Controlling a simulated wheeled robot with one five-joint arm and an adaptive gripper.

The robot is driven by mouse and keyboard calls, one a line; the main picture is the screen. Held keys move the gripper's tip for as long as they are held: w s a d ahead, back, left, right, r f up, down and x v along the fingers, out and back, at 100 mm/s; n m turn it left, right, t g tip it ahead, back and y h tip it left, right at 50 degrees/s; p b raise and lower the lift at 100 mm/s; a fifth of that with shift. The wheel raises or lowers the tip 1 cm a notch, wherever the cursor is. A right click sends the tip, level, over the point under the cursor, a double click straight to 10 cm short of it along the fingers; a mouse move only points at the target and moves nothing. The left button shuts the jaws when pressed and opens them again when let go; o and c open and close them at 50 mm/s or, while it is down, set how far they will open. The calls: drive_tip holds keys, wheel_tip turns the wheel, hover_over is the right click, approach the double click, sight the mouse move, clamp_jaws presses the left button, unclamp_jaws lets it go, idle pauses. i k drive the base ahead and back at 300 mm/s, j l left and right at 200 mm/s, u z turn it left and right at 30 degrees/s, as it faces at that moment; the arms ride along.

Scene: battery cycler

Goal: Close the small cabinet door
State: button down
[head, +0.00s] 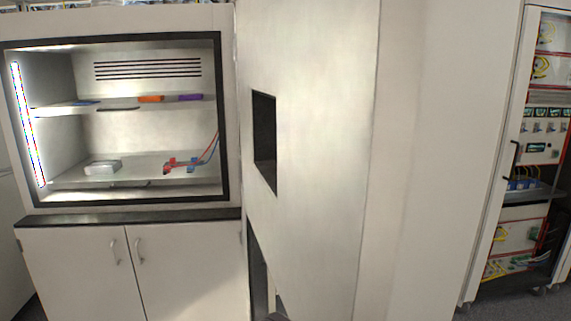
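A light cabinet stands at the left in the head view. Its upper compartment (140,70) is open to view within a dark frame, and I see inside it. Below a dark ledge are two small light doors, a left one (75,275) and a right one (190,275), each with a slim handle; both look flush and shut. A tall pale panel (320,150) stands upright at the right edge of the compartment, reaching toward me. I cannot tell whether it is a swung-open door or a fixed side.
The panel has a dark rectangular opening (265,140) and another lower down. Shelves hold an orange item (151,98), a purple item (190,97) and red and blue clips with cables (180,163). An instrument rack (540,145) stands at the far right.

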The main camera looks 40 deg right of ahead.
sight(369, 130)
drive_tip(key=k+l, duration=0.55)
drive_tip(key=k, duration=0.15)
drive_tip(key=l, duration=0.5)
drive_tip(key=i+l+z, duration=0.1)
drive_tip(key=l, duration=0.4)
drive_tip(key=i+l, duration=0.35)
drive_tip(key=i, duration=0.05)
